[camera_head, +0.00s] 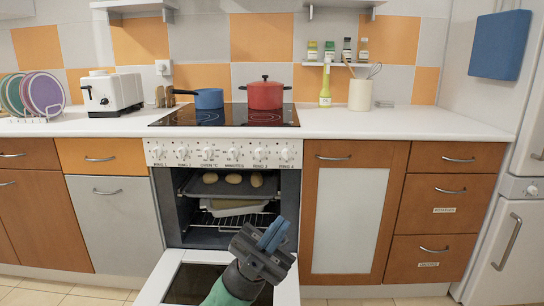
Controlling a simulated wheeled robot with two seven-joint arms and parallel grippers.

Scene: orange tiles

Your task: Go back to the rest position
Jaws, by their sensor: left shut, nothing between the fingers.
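My left gripper (273,234) is dark grey with blue fingers. It is shut and empty, in front of the open oven (223,236) and over its lowered door (177,275). The gripper hides part of the door and the oven's lower right front. A dark tray (190,187) with several brown, roll-like items sits in the upper part of the oven, and a whitish dish (236,208) sits on the rack below. My right gripper is not in view.
On the stove top (225,116) stand a blue pan (209,98) and a red pot (265,95). A white toaster (112,93) and colored plates (44,92) are at the left. A fridge (511,250) stands at the right.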

